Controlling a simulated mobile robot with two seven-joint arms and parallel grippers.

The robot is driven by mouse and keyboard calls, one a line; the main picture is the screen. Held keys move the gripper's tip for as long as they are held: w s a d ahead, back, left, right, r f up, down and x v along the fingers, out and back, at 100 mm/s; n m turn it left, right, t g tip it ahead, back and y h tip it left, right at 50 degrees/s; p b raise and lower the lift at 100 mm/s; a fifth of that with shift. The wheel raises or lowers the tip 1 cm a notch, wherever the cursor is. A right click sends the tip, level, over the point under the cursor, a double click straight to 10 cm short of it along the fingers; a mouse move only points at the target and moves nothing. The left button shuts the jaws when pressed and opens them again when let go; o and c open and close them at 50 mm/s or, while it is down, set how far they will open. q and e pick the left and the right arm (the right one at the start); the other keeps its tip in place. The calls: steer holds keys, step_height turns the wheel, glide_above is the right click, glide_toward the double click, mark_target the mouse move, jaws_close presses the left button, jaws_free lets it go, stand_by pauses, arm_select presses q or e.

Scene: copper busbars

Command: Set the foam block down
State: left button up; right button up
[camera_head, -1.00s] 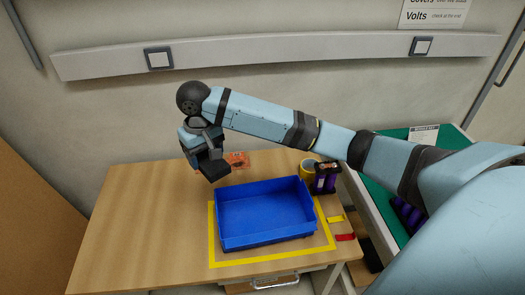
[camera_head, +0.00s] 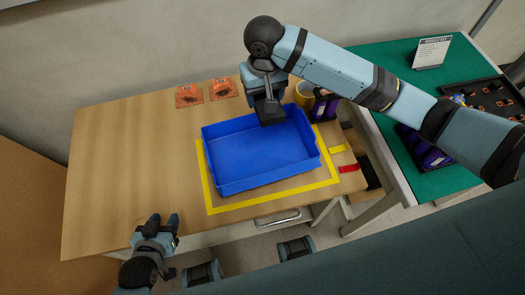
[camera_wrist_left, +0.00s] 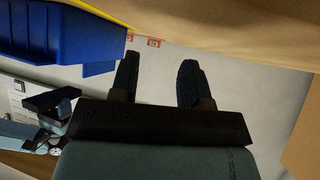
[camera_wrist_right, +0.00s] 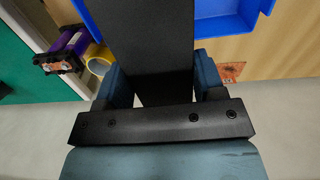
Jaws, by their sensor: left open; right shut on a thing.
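The foam block is a dark, nearly black block (camera_head: 269,111) held in my right gripper (camera_head: 262,92). In the head view it appears over the back edge of the blue tray, towards the right; its exact height is hard to tell. In the right wrist view the dark block (camera_wrist_right: 150,35) fills the space between the fingers of my right gripper (camera_wrist_right: 160,82) and extends away, hiding part of the tray. My left gripper (camera_head: 166,224) is open and empty by the table's front left edge; its two spread fingers also show in the left wrist view (camera_wrist_left: 158,75).
The blue tray (camera_head: 225,185) looks empty, inside a yellow outline (camera_head: 270,203) on the wooden table (camera_head: 120,170). Two orange pieces (camera_head: 189,95) lie at the back. A yellow roll (camera_head: 304,93) and purple-black module (camera_head: 322,107) stand right. A green bench (camera_head: 400,60) adjoins. The table's left is clear.

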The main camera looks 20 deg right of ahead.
arm_select(q)
steer(key=shift+s+d+f+b, duration=0.1)
steer(key=shift+d+f+b, duration=0.2)
steer(key=shift+f, duration=0.05)
arm_select(e)
steer(key=s+a+f, duration=0.2)
steer(key=f, duration=0.1)
steer(key=shift+a+f, duration=0.15)
steer(key=shift+f, duration=0.1)
arm_select(q)
steer(key=shift+f+b, duration=0.55)
steer(key=shift+b, duration=0.35)
arm_select(e)
glide_above(259, 152)
step_height(259, 152, down, 13)
steer(key=shift+f, duration=0.1)
arm_select(q)
steer(key=shift+w+a+r, duration=0.1)
steer(key=shift+w+r, duration=0.05)
steer(key=shift+w, duration=0.1)
arm_select(e)
steer(key=shift+f, duration=0.45)
arm_select(q)
steer(key=shift+f+b, duration=0.3)
steer(key=shift+b, duration=0.1)
arm_select(e)
step_height(259, 152, down, 4)
steer(key=shift+r, duration=0.1)
arm_select(q)
steer(key=shift+r, duration=0.15)
